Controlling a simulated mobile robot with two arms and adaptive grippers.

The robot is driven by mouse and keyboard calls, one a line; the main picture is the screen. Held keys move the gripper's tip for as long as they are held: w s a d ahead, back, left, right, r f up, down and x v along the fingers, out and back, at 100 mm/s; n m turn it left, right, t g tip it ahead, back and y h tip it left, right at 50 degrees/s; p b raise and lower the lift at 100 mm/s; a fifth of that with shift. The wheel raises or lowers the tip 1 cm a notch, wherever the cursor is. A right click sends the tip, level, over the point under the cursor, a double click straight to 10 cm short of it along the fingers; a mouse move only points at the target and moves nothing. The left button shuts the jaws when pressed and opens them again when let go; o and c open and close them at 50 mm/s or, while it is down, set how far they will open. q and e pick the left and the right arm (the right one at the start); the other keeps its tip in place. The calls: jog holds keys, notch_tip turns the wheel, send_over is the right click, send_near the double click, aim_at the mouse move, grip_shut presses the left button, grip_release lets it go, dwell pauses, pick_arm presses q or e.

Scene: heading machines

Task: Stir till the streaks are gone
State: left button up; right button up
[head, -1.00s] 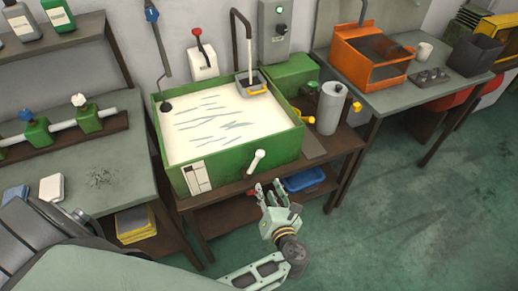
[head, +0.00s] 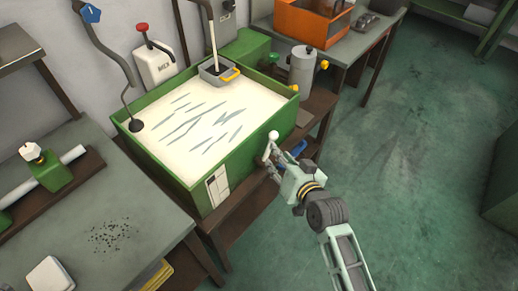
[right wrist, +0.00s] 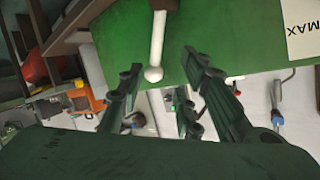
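A green tank (head: 190,168) holds creamy white liquid (head: 197,113) with several dark grey streaks across its surface. A white lever (head: 272,141) with a round knob sticks out of the tank's front wall. My right gripper (head: 272,166) is at the lever, its fingers partly hidden in the head view. In the right wrist view, my right gripper (right wrist: 162,72) has its fingers spread apart, with the white lever (right wrist: 156,42) showing in the gap between them. I cannot tell whether any finger touches it. My left gripper is out of view.
A wall box with a red knob (head: 152,63) stands behind the tank. A grey workbench (head: 120,190) with dark specks is at left. The green floor at right is clear.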

aim_at(268, 150)
jog(key=x, duration=0.7)
jog(key=shift+w+d, duration=0.2)
jog(key=shift+d, duration=0.1)
jog(key=shift+f, duration=0.1)
jog(key=shift+c, duration=0.4)
grip_shut()
jog(key=shift+f, duration=0.1)
